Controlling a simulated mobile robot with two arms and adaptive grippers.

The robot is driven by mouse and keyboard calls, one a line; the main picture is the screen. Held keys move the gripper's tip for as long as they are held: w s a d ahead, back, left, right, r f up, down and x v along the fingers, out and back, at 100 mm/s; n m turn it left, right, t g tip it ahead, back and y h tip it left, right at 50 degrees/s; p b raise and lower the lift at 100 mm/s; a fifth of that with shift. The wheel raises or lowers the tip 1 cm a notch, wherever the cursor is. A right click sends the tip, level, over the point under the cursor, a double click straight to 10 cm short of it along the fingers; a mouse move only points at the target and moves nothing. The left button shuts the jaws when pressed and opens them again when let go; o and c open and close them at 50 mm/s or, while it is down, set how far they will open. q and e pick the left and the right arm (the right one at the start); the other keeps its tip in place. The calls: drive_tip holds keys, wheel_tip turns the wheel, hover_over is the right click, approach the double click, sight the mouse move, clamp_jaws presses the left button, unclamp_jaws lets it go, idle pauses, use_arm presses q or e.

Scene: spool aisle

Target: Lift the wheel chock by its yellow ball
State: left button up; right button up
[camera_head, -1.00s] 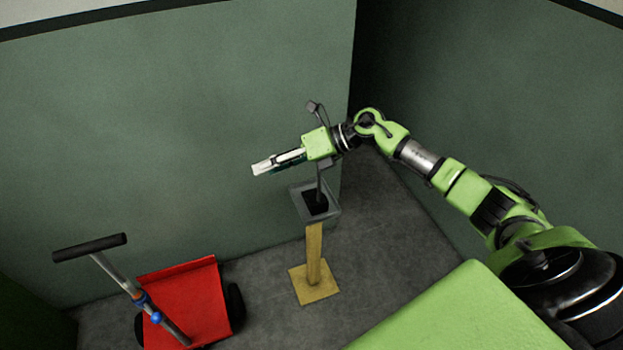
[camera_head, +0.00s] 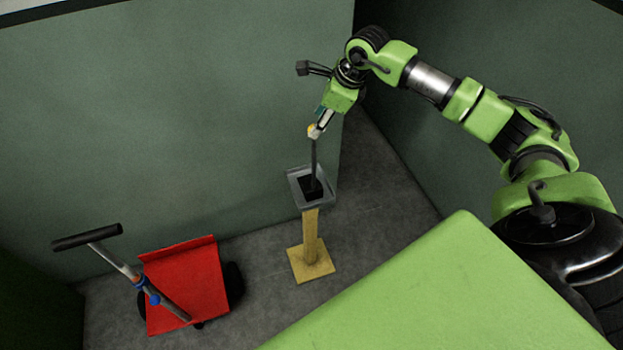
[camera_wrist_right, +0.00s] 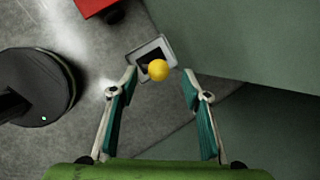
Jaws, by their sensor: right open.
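The wheel chock (camera_head: 311,187) is a black block in a grey tray (camera_head: 324,201) on top of a yellow post. A thin dark rod rises from it to a yellow ball (camera_head: 312,130). In the right wrist view the yellow ball (camera_wrist_right: 158,70) shows between and just beyond the fingertips, with the tray (camera_wrist_right: 165,44) below it. My right gripper (camera_wrist_right: 160,82) is open, its two teal-padded fingers apart on either side of the ball's line. In the head view the right gripper (camera_head: 319,129) points down at the ball and partly hides it. My left gripper is out of view.
The yellow post (camera_head: 311,245) stands on a square base on the grey floor. A red hand cart (camera_head: 185,285) with a black handle stands to the left. Green walls rise close behind and to the right.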

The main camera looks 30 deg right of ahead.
drive_tip(key=p+x, duration=0.2)
drive_tip(key=x, duration=0.3)
drive_tip(key=shift+s, duration=0.1)
drive_tip(key=shift+f, duration=0.3)
drive_tip(key=shift+r, duration=0.15)
clamp_jaws()
